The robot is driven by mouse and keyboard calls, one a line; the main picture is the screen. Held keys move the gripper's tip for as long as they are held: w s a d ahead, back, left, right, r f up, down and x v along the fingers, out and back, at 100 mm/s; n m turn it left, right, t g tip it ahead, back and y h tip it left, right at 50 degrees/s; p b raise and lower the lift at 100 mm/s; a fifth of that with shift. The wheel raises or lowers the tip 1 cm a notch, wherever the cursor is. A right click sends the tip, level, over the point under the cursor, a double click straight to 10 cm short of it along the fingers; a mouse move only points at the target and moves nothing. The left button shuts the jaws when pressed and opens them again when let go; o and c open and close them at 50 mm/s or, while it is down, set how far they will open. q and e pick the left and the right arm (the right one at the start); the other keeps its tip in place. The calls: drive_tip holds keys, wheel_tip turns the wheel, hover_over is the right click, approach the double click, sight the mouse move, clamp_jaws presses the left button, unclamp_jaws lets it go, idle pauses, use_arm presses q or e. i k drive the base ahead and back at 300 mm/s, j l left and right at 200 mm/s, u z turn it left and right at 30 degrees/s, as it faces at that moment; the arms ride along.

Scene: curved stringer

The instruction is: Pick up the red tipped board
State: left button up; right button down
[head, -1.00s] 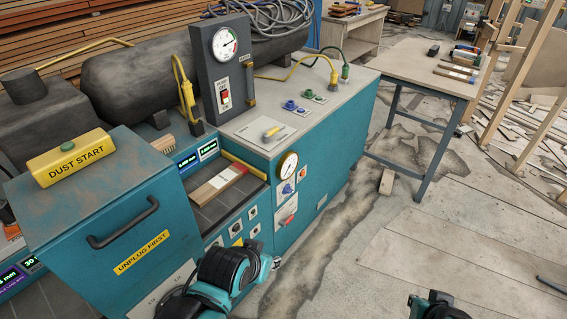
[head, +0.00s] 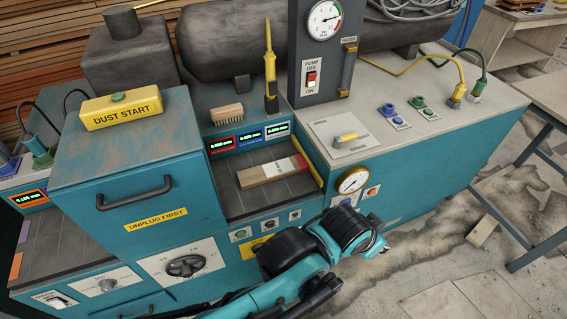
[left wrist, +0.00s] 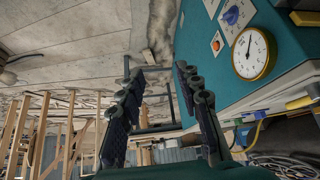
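My right gripper is not in view.
A yellow bar (head: 307,164) edges the bay's right side. A brush (head: 226,114) and small displays (head: 250,136) stand behind it. The drawer box with the dust start block (head: 120,106) rises at left. A round gauge (head: 353,180) is on the front at right.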

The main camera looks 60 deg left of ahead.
sight(269, 172)
drive_tip(key=i+u, duration=0.15)
drive_tip(key=u, duration=0.25)
drive_tip(key=i+u, duration=0.2)
drive_tip(key=u, duration=0.15)
drive_tip(key=i+u, duration=0.15)
drive_tip(key=u, duration=0.25)
